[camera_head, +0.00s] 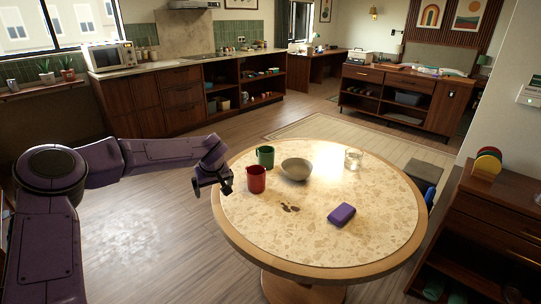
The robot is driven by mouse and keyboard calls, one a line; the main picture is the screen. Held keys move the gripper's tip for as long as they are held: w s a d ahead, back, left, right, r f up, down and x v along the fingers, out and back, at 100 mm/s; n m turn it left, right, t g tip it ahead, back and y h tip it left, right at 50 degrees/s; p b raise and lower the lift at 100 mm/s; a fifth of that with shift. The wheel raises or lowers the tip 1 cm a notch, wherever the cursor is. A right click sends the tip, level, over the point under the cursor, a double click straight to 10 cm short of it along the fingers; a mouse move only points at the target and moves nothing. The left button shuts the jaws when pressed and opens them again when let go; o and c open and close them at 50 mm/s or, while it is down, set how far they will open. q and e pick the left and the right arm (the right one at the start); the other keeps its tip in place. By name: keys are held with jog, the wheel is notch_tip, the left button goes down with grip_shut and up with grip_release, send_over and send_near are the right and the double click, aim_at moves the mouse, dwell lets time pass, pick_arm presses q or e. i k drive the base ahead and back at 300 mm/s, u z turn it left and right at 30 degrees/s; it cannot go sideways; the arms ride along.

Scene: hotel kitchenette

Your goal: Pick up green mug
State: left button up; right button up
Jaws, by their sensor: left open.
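The green mug (265,157) stands upright on the round table (318,246), near its far left edge. A red mug (256,179) stands just in front of it and slightly to the left. My left gripper (227,189) is open and empty at the table's left edge. It is left of both mugs, closer to the red one, and does not appear to touch either. My right gripper is not in view.
A grey bowl (296,169) stands right of the green mug. A clear glass (353,158), a purple sponge-like block (341,214) and a dark brown spill (290,208) are also on the table. The table's front is mostly clear.

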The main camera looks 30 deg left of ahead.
aim_at(264, 157)
jog(key=i, duration=1.25)
